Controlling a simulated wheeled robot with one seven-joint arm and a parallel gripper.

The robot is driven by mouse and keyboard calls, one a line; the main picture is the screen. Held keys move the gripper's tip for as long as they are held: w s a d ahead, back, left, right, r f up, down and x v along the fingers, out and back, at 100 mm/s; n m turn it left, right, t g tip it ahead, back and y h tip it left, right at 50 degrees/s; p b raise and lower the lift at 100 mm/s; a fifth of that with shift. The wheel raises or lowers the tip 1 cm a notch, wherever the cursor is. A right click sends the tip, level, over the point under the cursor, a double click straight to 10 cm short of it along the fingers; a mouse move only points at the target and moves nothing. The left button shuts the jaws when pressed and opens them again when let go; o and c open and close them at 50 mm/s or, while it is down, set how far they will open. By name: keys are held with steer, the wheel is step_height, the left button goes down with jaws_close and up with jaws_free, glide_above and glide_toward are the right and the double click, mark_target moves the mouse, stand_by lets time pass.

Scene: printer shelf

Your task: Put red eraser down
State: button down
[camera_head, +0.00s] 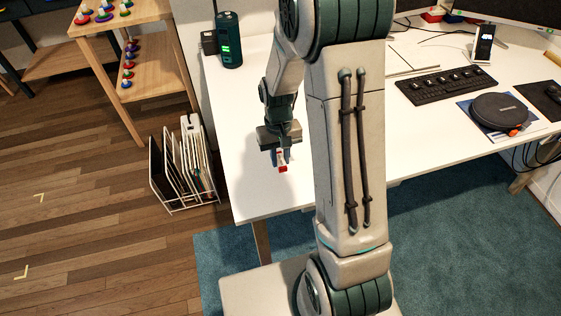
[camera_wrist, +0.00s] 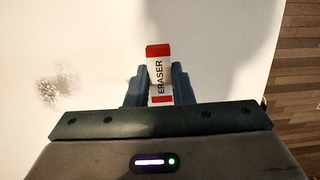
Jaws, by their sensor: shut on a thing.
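The red eraser (camera_wrist: 159,72) is a small block with red ends and a white band lettered "ERASER". In the wrist view it stands between the two blue-grey fingers of my gripper (camera_wrist: 160,84), which are shut on it. In the head view the eraser (camera_head: 282,168) shows just below my gripper (camera_head: 281,157), over the left part of the white desk (camera_head: 262,195). I cannot tell whether the eraser touches the desk top.
A dark smudge (camera_wrist: 52,90) marks the white surface. A dark green device (camera_head: 229,40) stands at the desk's back left. A keyboard (camera_head: 444,85) and a round black device (camera_head: 499,112) lie to the right. A file rack (camera_head: 183,166) stands on the floor left. The desk around my gripper is clear.

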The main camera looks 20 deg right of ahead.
mark_target(280, 159)
steer(key=shift+f, duration=1.4)
steer(key=shift+f, duration=0.3)
steer(key=c, duration=1.3)
jaws_free()
steer(key=shift+s+a, duration=0.1)
steer(key=shift+o, duration=0.2)
steer(key=shift+f, duration=0.1)
